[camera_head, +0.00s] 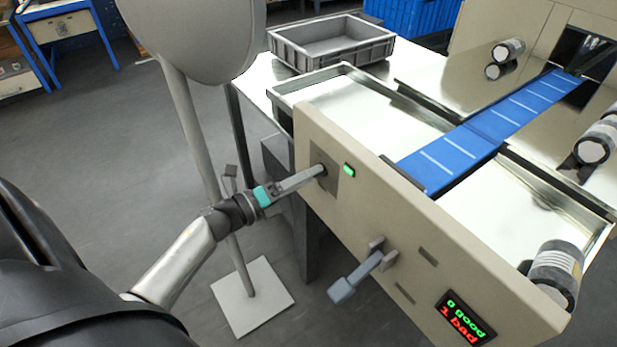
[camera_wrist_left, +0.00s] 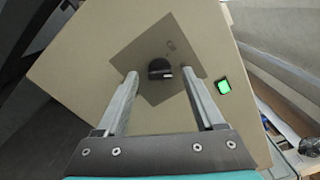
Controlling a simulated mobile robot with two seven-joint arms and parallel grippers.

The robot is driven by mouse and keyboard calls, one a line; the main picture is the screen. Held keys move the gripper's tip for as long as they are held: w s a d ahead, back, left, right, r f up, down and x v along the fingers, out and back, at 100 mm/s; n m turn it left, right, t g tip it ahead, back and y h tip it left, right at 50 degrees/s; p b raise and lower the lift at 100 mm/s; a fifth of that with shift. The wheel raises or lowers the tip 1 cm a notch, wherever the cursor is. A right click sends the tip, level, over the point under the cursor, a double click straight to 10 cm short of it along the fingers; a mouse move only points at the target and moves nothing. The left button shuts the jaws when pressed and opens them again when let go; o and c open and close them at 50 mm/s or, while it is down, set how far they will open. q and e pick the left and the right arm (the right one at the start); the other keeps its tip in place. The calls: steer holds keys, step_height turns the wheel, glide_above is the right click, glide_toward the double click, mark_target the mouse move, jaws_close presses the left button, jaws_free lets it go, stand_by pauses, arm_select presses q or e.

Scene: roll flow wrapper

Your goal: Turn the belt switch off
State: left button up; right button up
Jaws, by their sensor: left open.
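The belt switch (camera_wrist_left: 160,69) is a small black knob on a dark square plate (camera_wrist_left: 155,45) on the machine's beige front panel. A green lamp (camera_head: 349,170) is lit beside it and also shows in the left wrist view (camera_wrist_left: 223,86). My left gripper (camera_head: 320,171) reaches the plate from the left in the head view. In the left wrist view its open fingers (camera_wrist_left: 160,76) stand on either side of the knob, with a gap on both sides. In the head view the fingers mostly hide the knob. My right gripper is not in view.
A grey lever (camera_head: 360,275) sticks out of the panel below right of the plate. A display (camera_head: 464,317) with green and red text is near the panel's lower right. A blue belt (camera_head: 480,140) runs behind the panel. A stand pole (camera_head: 196,140) rises behind my left arm.

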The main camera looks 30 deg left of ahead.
arm_select(q)
steer(key=shift+w+d, duration=0.15)
steer(key=shift+w, duration=0.25)
jaws_close()
stand_by(0.4)
